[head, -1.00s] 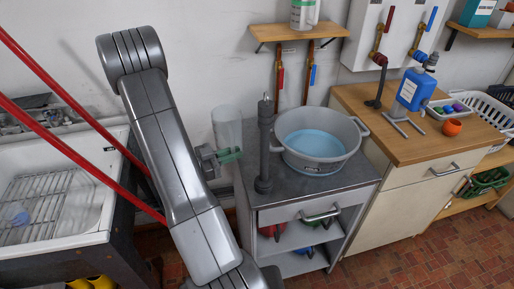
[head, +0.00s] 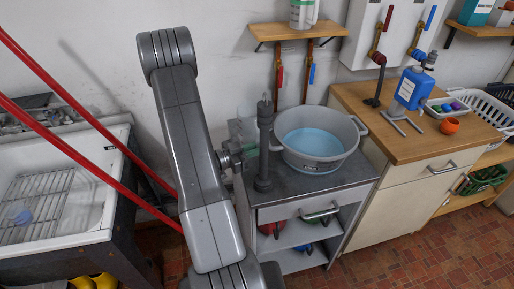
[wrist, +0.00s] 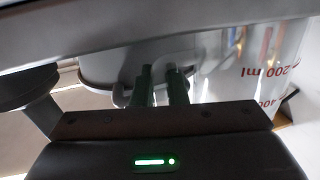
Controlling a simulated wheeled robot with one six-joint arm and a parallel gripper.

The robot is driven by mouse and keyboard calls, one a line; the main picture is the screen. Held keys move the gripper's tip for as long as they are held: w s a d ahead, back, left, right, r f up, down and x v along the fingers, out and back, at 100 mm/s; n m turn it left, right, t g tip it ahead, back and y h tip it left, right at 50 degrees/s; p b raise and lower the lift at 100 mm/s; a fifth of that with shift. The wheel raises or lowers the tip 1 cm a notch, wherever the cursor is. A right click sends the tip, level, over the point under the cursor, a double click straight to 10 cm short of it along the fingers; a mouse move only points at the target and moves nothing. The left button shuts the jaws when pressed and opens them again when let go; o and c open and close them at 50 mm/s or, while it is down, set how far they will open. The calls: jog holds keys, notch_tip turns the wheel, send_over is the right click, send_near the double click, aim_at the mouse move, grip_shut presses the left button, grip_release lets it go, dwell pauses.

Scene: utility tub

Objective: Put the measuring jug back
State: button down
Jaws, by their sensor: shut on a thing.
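The measuring jug (head: 248,128) is clear and shows faintly in the head view, beyond my wrist and partly hidden by the dark standpipe. In the wrist view the jug (wrist: 245,65) stands at the right, with red volume marks. My gripper (wrist: 161,78) has two dark green fingers, shut on the jug at its handle side; the exact grip is hard to see. In the head view my gripper (head: 246,156) is left of the standpipe, over the left part of the grey cabinet top. I cannot tell whether the jug's base touches it.
The dark standpipe (head: 264,145) stands close to the jug. The grey tub (head: 318,160) with blue water is just right of it. A wall shelf (head: 290,31) holds a white container. A wooden counter (head: 425,112) lies to the right, a white sink (head: 75,225) to the left.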

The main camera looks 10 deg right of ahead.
jog(key=shift+f, duration=0.25)
jog(key=c, duration=1.5)
grip_release()
jog(key=shift+r, duration=0.1)
jog(key=shift+o, duration=0.2)
jog(key=shift+r, duration=0.25)
jog(key=b+v, duration=0.2)
jog(key=v, duration=1)
